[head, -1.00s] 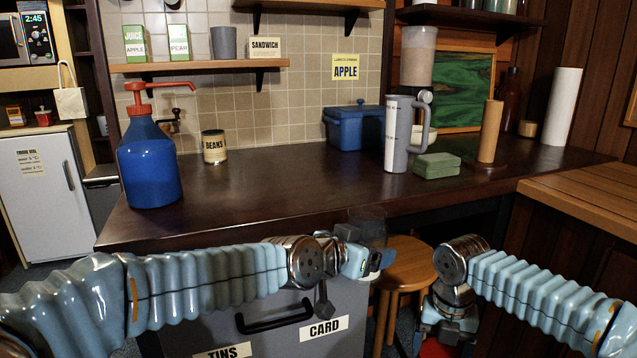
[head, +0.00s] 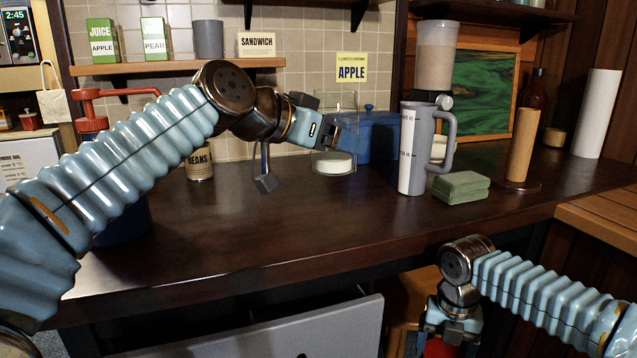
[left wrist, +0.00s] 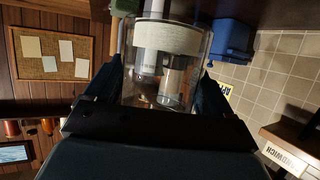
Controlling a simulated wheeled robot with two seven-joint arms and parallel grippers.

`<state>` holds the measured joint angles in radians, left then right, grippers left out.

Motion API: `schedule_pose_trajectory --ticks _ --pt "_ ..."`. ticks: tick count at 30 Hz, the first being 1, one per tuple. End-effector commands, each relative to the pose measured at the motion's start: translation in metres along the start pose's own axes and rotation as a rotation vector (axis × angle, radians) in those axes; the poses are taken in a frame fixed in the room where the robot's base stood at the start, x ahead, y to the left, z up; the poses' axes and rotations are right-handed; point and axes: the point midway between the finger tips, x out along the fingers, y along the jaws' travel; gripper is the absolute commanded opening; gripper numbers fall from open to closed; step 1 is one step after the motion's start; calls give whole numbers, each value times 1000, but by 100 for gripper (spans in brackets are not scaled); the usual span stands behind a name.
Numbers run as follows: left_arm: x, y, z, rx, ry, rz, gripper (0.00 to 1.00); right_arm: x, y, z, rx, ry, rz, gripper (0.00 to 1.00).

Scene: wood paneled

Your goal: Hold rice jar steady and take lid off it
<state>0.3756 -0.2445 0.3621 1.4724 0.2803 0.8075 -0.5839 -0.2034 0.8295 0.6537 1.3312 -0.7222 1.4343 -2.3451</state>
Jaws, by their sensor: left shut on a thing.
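The rice jar (head: 334,120) is a clear glass cylinder with a white layer at its bottom. It is upright at the counter in the head view; I cannot tell whether its base touches the top. My left gripper (head: 345,138) is shut on its side. In the left wrist view the jar (left wrist: 140,75) appears inverted, between both dark fingers of that gripper (left wrist: 160,92). I can make out no lid on the jar. My right gripper (head: 445,338) hangs low before the counter. A red thing (head: 438,348) shows at it; I cannot tell whether it is held.
A beans tin (head: 199,163) is left, partly behind my left arm. The front counter (head: 300,225) is clear.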

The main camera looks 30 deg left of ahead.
Motion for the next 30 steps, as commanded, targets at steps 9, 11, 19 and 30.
schedule_pose_trajectory --ticks 9,11,19,30 --pt "32 -43 34 -1 1 -1 0 -1 0 0 0 0 0 45" --pt "34 -46 37 0 1 -1 0 -1 0 0 0 0 0 45" --pt "53 -61 70 -2 0 -2 0 0 0 0 0 0 0 45" --pt "58 -60 81 1 3 -1 0 -2 0 0 0 0 0 45"
